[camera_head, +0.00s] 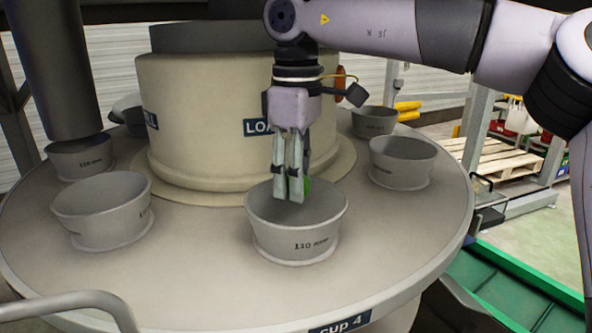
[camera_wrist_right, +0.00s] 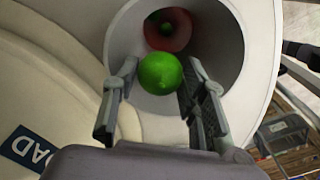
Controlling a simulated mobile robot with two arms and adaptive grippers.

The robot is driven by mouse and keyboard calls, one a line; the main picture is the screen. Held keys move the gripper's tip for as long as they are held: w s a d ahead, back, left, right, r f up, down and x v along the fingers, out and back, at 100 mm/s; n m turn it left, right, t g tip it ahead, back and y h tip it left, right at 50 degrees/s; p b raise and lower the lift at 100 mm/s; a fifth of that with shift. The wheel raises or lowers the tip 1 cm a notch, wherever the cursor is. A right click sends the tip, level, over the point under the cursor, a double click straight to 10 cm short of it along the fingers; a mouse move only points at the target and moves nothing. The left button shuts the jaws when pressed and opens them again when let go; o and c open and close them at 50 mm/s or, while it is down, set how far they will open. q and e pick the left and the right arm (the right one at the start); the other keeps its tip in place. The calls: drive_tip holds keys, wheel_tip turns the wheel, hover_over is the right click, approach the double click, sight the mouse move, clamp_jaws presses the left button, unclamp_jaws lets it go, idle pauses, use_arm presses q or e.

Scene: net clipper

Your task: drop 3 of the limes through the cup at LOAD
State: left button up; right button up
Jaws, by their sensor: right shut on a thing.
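My right gripper (camera_head: 291,194) reaches down from above into the mouth of the front cup (camera_head: 296,243), a grey open cup below the partly covered LOAD sign (camera_head: 257,127). A green lime (camera_head: 307,187) shows beside the fingers. In the wrist view the lime (camera_wrist_right: 160,73) sits between the two fingers of the right gripper (camera_wrist_right: 155,88), over the cup (camera_wrist_right: 262,45). Deeper down the cup a red round area (camera_wrist_right: 180,28) shows with something green in it; I cannot tell what it is. My left gripper is not in view.
Several more grey cups stand around the round table (camera_head: 180,260), one front left (camera_head: 102,212) and one right (camera_head: 402,165). A wide beige drum (camera_head: 190,100) rises in the middle. A dark vertical cylinder (camera_head: 50,60) hangs above the left cup. A rail (camera_head: 70,303) shows at front left.

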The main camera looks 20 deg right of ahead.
drive_tip(key=o, duration=0.8)
drive_tip(key=shift+o, duration=1.2)
drive_tip(key=shift+w, duration=0.1)
drive_tip(key=shift+o, duration=1)
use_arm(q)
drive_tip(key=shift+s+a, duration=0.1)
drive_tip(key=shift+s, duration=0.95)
use_arm(e)
drive_tip(key=shift+r, duration=0.4)
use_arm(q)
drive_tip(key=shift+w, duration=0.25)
use_arm(e)
wheel_tip(320, 180, up, 7)
drive_tip(key=shift+f, duration=0.1)
